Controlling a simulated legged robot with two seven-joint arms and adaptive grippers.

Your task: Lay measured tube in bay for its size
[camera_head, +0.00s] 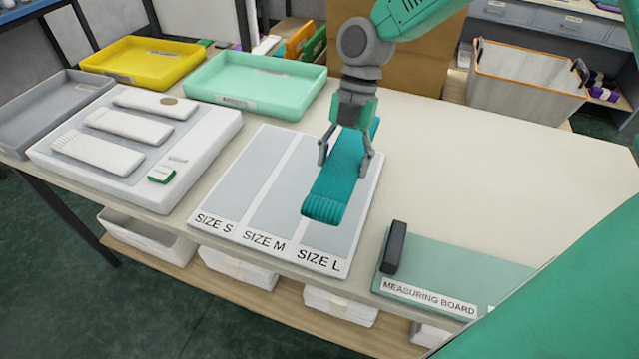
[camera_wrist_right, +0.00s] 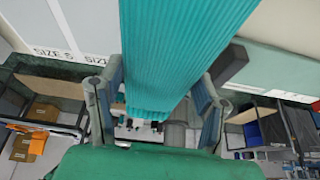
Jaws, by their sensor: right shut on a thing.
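A teal ribbed knitted tube (camera_head: 340,180) is held over the size board, above the SIZE L bay (camera_head: 330,238). My right gripper (camera_head: 345,158) is shut on the tube's sides; in the right wrist view the tube (camera_wrist_right: 180,50) runs between its fingers (camera_wrist_right: 155,95). The tube hides part of the bay, and I cannot tell whether it touches the board. The SIZE M bay (camera_head: 275,205) and SIZE S bay (camera_head: 235,185) are empty. The green measuring board (camera_head: 430,265) with a dark block (camera_head: 394,247) lies to the right, with no tube on it. My left gripper is not in view.
A white panel (camera_head: 190,165) with several pale knitted pieces lies left of the bays. Grey (camera_head: 20,135), yellow (camera_head: 110,76) and mint (camera_head: 225,101) trays stand behind. The table's right side is clear; a basket (camera_head: 525,90) stands beyond it.

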